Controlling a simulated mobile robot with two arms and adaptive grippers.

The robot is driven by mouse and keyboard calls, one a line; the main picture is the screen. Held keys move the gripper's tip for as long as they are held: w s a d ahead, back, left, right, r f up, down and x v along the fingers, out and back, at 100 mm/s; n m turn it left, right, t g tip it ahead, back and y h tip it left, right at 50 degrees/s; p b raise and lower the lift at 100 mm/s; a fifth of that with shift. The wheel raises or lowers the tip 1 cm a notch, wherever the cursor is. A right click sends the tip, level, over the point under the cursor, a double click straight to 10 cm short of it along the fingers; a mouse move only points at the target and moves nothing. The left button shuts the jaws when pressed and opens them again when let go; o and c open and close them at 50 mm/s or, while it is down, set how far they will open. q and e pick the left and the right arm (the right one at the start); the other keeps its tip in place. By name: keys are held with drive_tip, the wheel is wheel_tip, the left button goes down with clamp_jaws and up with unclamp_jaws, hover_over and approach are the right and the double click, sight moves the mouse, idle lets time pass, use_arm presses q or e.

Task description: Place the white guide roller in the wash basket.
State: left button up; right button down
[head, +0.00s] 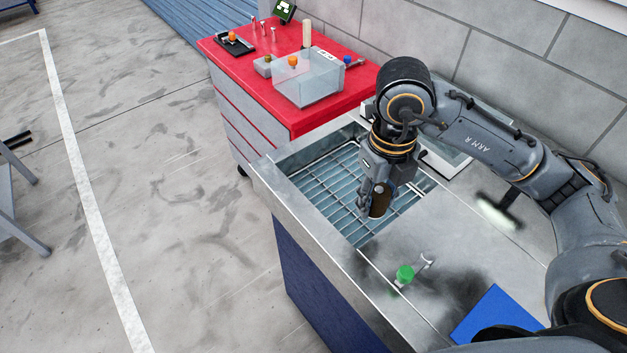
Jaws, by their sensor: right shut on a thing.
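My right gripper (372,207) points down over the right part of the wash basket (317,187), a wire grid set in the metal sink. It is shut on a dark brown cylinder (380,199) with a paler lower end. I cannot tell how high this cylinder is above the grid. No clearly white roller shows in the gripper. A cream upright cylinder (307,33) stands at the back of the red bench top; I cannot tell whether it is the white guide roller. My left gripper is not in view.
The red cabinet (240,113) left of the sink carries a clear bin (308,84) and small parts. On the steel worktop, right of the basket, are a black-handled brush (498,212), a green-capped part (405,273) and a blue sheet (493,318). Dark smudges mark the steel.

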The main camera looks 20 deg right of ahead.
drive_tip(key=shift+w+a+f, duration=0.1)
drive_tip(key=shift+w+a, duration=0.2)
drive_tip(key=shift+a, duration=0.15)
drive_tip(key=shift+w+a+f, duration=0.1)
drive_tip(key=shift+w+a, duration=0.05)
drive_tip(key=shift+w, duration=0.15)
drive_tip(key=w+d+f+p, duration=0.1)
drive_tip(key=w+f, duration=0.2)
drive_tip(key=w, duration=0.1)
drive_tip(key=w+d+f+p, duration=0.1)
drive_tip(key=w+f, duration=0.2)
drive_tip(key=w, duration=0.1)
drive_tip(key=w+d+f+p, duration=0.1)
drive_tip(key=w+f, duration=0.2)
drive_tip(key=w, duration=0.1)
drive_tip(key=shift+w+d+f, duration=0.1)
drive_tip(key=shift+w+d, duration=0.2)
wheel_tip(320, 180, down, 3)
drive_tip(key=shift+w+p, duration=0.15)
drive_tip(key=shift+p, duration=0.55)
drive_tip(key=shift+f, duration=0.25)
